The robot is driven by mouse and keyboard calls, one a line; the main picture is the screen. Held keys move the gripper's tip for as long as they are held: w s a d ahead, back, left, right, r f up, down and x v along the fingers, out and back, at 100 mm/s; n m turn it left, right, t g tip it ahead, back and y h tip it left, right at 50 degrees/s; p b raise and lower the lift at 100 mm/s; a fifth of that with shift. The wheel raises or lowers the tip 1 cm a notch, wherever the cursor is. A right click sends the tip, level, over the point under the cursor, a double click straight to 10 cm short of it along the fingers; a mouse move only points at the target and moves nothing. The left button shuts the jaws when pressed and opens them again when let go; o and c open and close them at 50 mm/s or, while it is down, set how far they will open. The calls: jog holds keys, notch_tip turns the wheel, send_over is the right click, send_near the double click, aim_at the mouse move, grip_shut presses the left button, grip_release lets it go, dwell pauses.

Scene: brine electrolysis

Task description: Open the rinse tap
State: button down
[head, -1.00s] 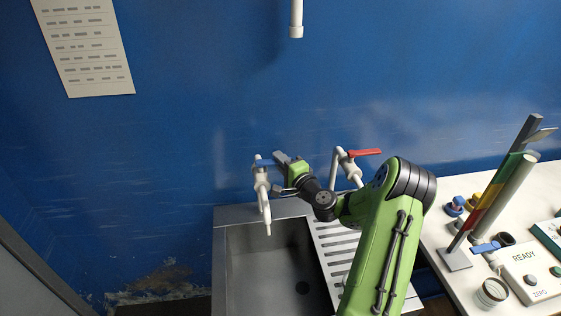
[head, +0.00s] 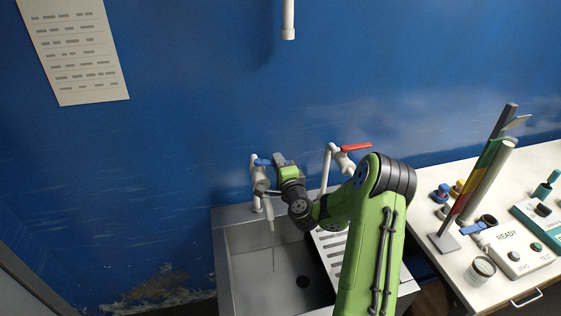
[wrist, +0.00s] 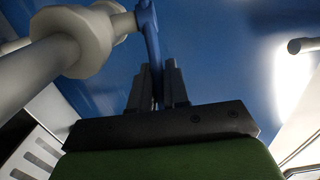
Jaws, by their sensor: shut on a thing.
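The white tap with a blue lever (head: 262,162) stands at the back left of the sink (head: 226,262). My gripper (head: 275,163) is at this lever. In the wrist view, the two dark fingers of my gripper (wrist: 157,85) are shut on the blue lever (wrist: 149,35), which runs down between them. The pale tap body (wrist: 75,38) is just left of the fingers. A thin pale stream, looking like water, falls from the spout (head: 269,212) into the sink. My wrist hides part of the tap body in the head view.
A second white tap with a red lever (head: 356,147) stands to the right, close behind my arm. A ribbed drainboard (head: 333,262) lies right of the basin. The bench (head: 540,160) at right holds a stand and control boxes. A pipe (head: 288,20) hangs above.

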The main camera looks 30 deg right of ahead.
jog(key=shift+s+a+h, duration=0.1)
jog(key=shift+a+h, duration=0.1)
jog(key=shift+h, duration=0.1)
jog(key=shift+d, duration=0.1)
jog(key=c, duration=1.2)
grip_release()
jog(key=shift+s, duration=0.1)
